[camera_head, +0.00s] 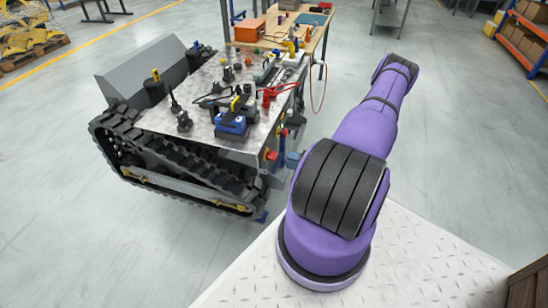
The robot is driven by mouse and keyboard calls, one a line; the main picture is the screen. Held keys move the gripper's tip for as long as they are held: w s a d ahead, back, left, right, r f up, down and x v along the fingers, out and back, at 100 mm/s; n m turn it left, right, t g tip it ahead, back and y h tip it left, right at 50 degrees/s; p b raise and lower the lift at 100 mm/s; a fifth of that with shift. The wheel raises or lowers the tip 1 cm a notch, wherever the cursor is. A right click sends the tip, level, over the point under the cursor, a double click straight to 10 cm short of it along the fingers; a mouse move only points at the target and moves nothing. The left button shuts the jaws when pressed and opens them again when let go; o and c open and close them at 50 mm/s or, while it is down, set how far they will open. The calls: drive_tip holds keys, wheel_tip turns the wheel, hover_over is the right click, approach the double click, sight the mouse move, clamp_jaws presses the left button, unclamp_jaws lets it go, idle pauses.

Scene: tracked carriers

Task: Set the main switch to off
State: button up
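A tracked carrier (190,137) stands left of centre, with a flat metal deck covered in parts. On its near right end is a small red and yellow fitting (270,155) that looks like a rotary switch. It is too small to tell which way its knob is turned. My purple and black arm (365,130) rises from the lower middle to the upper right, to the right of the carrier. My gripper is not visible; the arm's far end is hidden or turned away.
A blue boxy device (230,124), red cable (268,95) and other small parts crowd the deck. A workbench (310,42) with an orange box (250,30) stands behind. Shelving (525,35) is at the far right. Floor is clear left of the carrier.

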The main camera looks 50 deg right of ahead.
sight(275, 156)
drive_tip(key=shift+x, duration=3.55)
clamp_jaws()
